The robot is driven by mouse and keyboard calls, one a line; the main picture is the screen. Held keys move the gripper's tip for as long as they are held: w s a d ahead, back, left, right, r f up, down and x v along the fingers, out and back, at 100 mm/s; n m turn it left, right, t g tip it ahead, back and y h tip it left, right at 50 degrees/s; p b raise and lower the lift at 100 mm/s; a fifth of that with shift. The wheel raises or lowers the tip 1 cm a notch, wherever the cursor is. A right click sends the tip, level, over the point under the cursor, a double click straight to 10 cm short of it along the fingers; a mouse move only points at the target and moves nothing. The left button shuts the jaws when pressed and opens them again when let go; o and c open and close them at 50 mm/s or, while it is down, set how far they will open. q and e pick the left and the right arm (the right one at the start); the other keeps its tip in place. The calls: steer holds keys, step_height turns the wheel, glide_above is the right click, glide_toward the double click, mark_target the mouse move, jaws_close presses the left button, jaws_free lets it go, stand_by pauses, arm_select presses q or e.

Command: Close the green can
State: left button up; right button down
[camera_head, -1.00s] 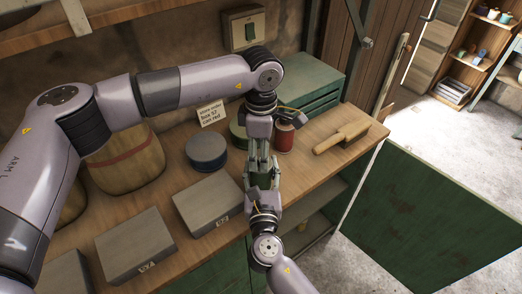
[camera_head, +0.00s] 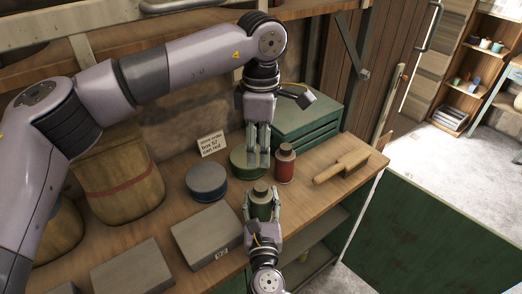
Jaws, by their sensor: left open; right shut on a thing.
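The green can (camera_head: 261,207) is upright near the front edge of the bench. A dark cap (camera_head: 261,188) sits on its top; I cannot tell how tightly it is seated. My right gripper (camera_head: 262,213) comes from the front and is shut on the can's body, hiding part of it. My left gripper (camera_head: 258,158) points down, open and empty, above and apart from the can in the picture. Its fingers overlap a round green tin behind.
A red can (camera_head: 285,166) with a dark cap and the round green tin (camera_head: 239,162) stand behind. A blue tin (camera_head: 206,184), grey boxes (camera_head: 207,236) and a note (camera_head: 211,145) are left. A wooden-handled brush (camera_head: 341,167) lies right. A green chest (camera_head: 303,112) stands behind.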

steer(key=c, duration=0.7)
jaws_free()
steer(key=shift+c, duration=0.2)
steer(key=shift+s, duration=0.1)
steer(key=s, duration=1.1)
steer(key=shift+s+d, duration=0.25)
steer(key=shift+s, duration=0.15)
